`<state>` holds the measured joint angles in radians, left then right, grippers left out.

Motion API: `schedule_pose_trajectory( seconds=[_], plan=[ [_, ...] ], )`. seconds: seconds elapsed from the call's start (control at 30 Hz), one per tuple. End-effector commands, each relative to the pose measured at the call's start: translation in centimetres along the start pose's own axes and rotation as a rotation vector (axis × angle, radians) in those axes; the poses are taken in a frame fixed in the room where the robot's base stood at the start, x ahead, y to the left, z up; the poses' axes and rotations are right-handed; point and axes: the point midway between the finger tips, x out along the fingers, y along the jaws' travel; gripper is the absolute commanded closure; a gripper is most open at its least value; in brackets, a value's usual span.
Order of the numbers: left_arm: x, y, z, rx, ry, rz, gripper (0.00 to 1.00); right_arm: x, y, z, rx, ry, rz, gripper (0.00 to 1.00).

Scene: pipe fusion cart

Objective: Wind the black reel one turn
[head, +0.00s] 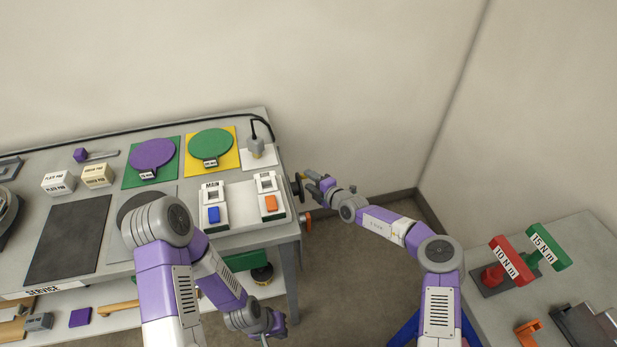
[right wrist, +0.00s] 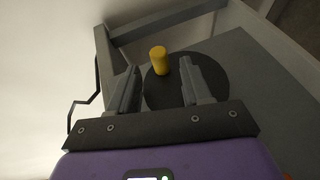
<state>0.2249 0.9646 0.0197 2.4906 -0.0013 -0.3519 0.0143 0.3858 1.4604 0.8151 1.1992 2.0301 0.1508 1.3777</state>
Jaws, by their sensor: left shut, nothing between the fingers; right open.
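The black reel (right wrist: 213,77) is a dark disc on the end side of the cart, with a yellow handle (right wrist: 159,60) standing up near its rim. In the head view the reel (head: 297,187) shows nearly edge-on at the cart's right end. My right gripper (right wrist: 160,68) is open and faces the reel; the handle appears between its fingers in the wrist view, apart from both. How deep the handle sits between them I cannot tell. In the head view my right gripper (head: 310,181) is close beside the reel. My left gripper (head: 274,334) is shut and empty, low in front of the cart.
The cart top (head: 105,196) holds purple and green discs, switch boxes (head: 215,205) and a grey plug (head: 256,146). An orange part (head: 307,224) sits below the reel. A side table (head: 575,262) with red and green torque tools stands at right.

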Motion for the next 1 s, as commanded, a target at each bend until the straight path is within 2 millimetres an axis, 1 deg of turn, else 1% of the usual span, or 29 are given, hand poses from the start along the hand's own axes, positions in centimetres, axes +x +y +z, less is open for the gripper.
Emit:
schedule_pose_trajectory(
  seconds=[0.03,0.2,0.3,0.4,0.53,0.83,0.93,1.0],
  plan=[
    [-1.1,0.4,0.0,0.0,0.0,0.0,1.0,-0.9,0.5,0.1,-0.001,-0.001,-0.003,0.52],
    [-2.6,1.0,0.1,0.0,0.0,0.0,1.0,-3.5,0.5,0.1,0.001,-0.002,-0.003,0.52],
    [-2.9,1.1,0.1,0.0,0.0,0.0,1.0,-4.6,0.3,0.1,0.001,-0.001,-0.002,0.52],
    [-3.1,1.2,0.1,0.0,0.0,0.0,1.0,-5.3,0.1,0.0,0.001,0.0,-0.001,0.52],
    [-3.2,1.2,0.1,0.0,0.0,0.0,1.0,-5.7,0.0,0.1,0.002,-0.001,-0.001,0.52],
    [-3.2,1.2,0.1,0.0,0.0,0.0,1.0,-5.7,0.0,0.0,0.002,0.0,0.0,0.52],
    [-4.1,1.5,0.2,0.0,0.0,0.0,1.0,-5.6,0.5,-0.2,0.004,0.012,0.005,0.52],
    [-5.2,2.0,0.2,0.0,0.0,0.0,1.0,-5.5,1.0,-0.6,0.004,0.029,0.013,0.52]
  ],
)
